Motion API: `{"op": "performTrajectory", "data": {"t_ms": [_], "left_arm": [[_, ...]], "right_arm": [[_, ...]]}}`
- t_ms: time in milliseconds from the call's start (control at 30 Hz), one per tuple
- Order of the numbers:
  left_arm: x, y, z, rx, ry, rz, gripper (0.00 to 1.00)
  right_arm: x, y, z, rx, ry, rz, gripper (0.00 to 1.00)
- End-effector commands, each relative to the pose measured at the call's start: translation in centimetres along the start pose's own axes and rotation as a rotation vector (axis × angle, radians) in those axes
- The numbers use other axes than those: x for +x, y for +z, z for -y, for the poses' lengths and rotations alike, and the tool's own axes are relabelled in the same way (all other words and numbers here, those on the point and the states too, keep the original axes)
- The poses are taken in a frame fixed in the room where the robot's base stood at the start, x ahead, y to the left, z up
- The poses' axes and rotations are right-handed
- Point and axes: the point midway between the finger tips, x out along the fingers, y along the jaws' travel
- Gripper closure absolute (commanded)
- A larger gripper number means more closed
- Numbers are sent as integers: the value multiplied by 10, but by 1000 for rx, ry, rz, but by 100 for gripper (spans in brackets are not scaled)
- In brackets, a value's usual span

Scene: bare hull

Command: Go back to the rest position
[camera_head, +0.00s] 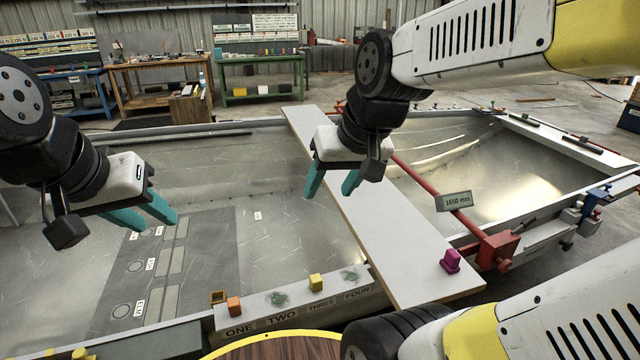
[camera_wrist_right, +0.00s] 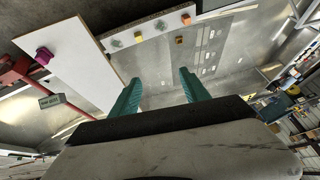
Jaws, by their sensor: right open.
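My left gripper (camera_head: 160,224) has teal fingers that stand apart with nothing between them. It hangs over the left part of the bare metal hull (camera_head: 290,215), above the grey panel with labelled outlines. My right gripper (camera_head: 328,194) is open and empty, its teal fingers pointing down near the white board (camera_head: 395,235) that lies across the hull. In the right wrist view its two fingers (camera_wrist_right: 160,82) are spread, with the hull floor showing between them.
A magenta block (camera_head: 450,261) stands on the board's near end. A numbered ledge (camera_head: 290,317) holds an orange block (camera_head: 234,306) and a yellow block (camera_head: 316,282). A red bar (camera_head: 430,187) with a "1650 mm" tag crosses the hull. Workbenches stand far behind.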

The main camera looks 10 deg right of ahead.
Motion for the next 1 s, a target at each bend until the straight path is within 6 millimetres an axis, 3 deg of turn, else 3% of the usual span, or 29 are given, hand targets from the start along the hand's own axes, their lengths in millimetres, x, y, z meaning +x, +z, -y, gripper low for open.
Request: {"op": "performTrajectory", "data": {"t_ms": [100, 233, 1000], "left_arm": [[0, 0, 0, 0, 0, 0, 64], [0, 0, 0, 0, 0, 0, 64], [0, 0, 0, 0, 0, 0, 64]], "right_arm": [[-18, 18, 6, -1, -16, -45, 46], [-25, 28, 9, -3, -24, -62, 46], [-26, 29, 9, -2, -25, -64, 46]]}}
